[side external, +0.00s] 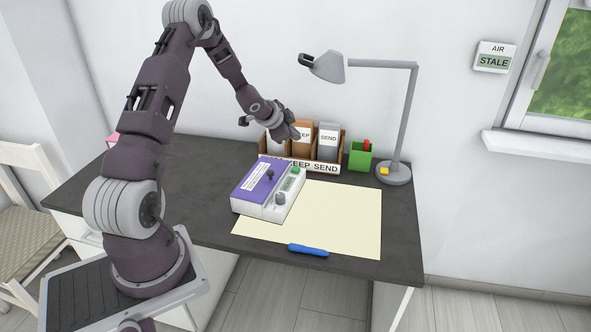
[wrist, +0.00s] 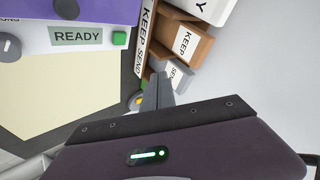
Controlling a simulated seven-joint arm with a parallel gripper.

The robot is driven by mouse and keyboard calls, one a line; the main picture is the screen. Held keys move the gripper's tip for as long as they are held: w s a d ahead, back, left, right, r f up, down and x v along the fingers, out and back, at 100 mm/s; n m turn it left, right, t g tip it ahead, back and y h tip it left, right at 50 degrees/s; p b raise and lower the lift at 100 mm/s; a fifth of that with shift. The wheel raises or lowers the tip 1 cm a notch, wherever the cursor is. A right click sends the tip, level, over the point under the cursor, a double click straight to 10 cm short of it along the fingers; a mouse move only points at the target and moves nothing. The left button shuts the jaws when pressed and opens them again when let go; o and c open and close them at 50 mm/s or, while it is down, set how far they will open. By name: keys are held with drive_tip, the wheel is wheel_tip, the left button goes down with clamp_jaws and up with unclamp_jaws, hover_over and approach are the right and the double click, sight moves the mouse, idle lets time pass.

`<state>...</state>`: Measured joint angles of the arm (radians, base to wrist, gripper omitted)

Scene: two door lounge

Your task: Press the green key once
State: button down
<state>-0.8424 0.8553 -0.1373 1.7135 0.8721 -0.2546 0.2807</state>
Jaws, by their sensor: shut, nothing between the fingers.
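In the wrist view the green key (wrist: 120,38) is at the upper left, right of a display (wrist: 77,36) that reads READY. My gripper (side external: 296,136) is above the desk, in front of the file boxes and above the device's far end, apart from the key. In the wrist view my gripper (wrist: 158,90) shows its fingers together, empty, to the lower right of the key.
A sorter (side external: 325,169) labelled KEEP and SEND stands close behind the gripper. A green cup (side external: 359,158) and a lamp (side external: 392,172) stand right of it. A cream sheet (side external: 345,215) and a blue pen (side external: 308,250) lie in front. A wall panel (side external: 494,58) reads AIR STALE.

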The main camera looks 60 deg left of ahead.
sight(293, 170)
drive_tip(key=shift+a+f, duration=0.15)
drive_tip(key=shift+f, duration=0.15)
drive_tip(key=shift+f, duration=4.4)
drive_tip(key=shift+f, duration=0.1)
drive_tip(key=shift+f, duration=0.3)
drive_tip(key=shift+f, duration=0.45)
drive_tip(key=shift+r, duration=0.85)
